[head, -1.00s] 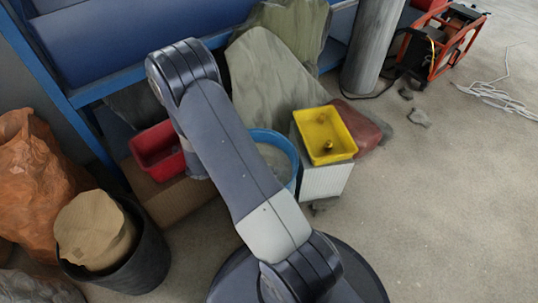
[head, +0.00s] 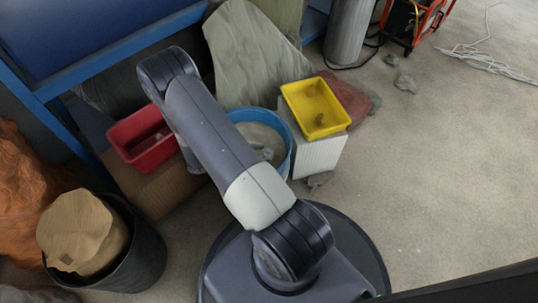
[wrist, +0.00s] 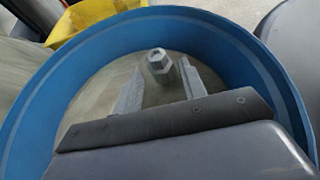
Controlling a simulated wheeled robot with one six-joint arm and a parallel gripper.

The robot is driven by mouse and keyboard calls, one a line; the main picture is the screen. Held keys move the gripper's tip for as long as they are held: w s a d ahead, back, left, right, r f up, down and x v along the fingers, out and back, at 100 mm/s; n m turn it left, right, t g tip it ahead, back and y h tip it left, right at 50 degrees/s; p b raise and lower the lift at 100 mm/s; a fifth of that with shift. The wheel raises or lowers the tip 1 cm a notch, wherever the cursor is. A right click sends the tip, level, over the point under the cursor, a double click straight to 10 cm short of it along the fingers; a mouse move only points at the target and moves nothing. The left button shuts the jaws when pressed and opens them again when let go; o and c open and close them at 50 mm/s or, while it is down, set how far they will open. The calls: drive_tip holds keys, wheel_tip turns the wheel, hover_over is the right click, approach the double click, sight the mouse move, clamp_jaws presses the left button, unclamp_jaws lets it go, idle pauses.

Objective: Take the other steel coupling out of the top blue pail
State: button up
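The blue pail (head: 286,158) stands on the floor in the middle of the head view, partly covered by my arm. Its rim (wrist: 82,52) surrounds my gripper in the wrist view. A grey hex-shaped steel coupling (wrist: 157,60) lies on the pail's pale bottom; a small grey shape (head: 267,153) shows inside the pail in the head view. My gripper (wrist: 160,80) is open, its two fingers pointing down into the pail. The coupling appears just beyond and between the fingertips, apparently not held. My gripper is hidden behind my arm in the head view.
A yellow bin (head: 296,95) with a couple of small brownish pieces sits on a white box (head: 318,157) right of the pail. A red bin (head: 150,157) sits on a cardboard box at left. A dark bin (head: 140,262) stands lower left. Open floor lies right.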

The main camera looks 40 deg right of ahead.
sight(274, 156)
drive_tip(key=b+x, duration=0.1)
drive_tip(key=x, duration=0.3)
drive_tip(key=shift+s+d+f, duration=0.1)
drive_tip(key=shift+d+f, duration=0.1)
drive_tip(key=shift+f, duration=0.05)
drive_tip(key=shift+s+d+f+b, duration=0.15)
drive_tip(key=shift+d+b, duration=0.2)
drive_tip(key=shift+d, duration=0.25)
drive_tip(key=c, duration=0.9)
drive_tip(key=shift+o, duration=0.2)
